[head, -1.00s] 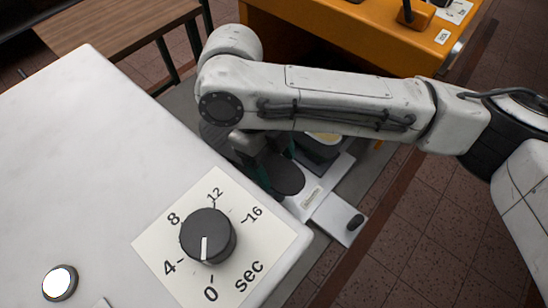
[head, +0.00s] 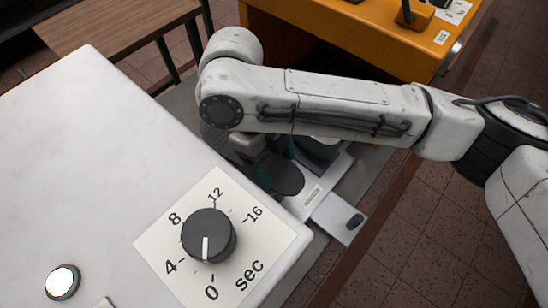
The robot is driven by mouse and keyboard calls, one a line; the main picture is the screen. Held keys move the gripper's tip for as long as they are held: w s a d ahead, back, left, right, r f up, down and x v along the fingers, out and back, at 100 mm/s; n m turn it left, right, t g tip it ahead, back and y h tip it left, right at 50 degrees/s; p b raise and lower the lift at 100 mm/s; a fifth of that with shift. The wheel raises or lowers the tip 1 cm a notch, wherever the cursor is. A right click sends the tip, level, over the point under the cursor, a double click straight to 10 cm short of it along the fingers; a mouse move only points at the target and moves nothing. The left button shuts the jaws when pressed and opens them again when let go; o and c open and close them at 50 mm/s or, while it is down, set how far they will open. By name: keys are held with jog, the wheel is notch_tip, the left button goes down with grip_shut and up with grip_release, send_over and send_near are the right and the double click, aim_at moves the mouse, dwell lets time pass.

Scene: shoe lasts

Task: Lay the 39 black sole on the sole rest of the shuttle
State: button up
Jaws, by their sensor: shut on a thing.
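The black sole (head: 286,180) shows in the head view as a dark rounded shape, low over or on the white shuttle (head: 311,196). Its size mark cannot be read. My gripper (head: 264,172) is at the sole's left end, shut on it. My arm and the machine corner hide much of the gripper and the sole's far end. The sole rest is mostly covered, and I cannot tell whether the sole touches it. A dark block (head: 316,152) stands on the shuttle behind the sole, partly under my arm.
A white machine top (head: 100,150) with a timer dial (head: 208,236) fills the left, close to my gripper. The shuttle's front plate with a dark knob (head: 354,221) sticks out to the right.

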jog(key=o, duration=1.1)
jog(key=shift+r+p, duration=3.05)
jog(key=shift+r, duration=0.5)
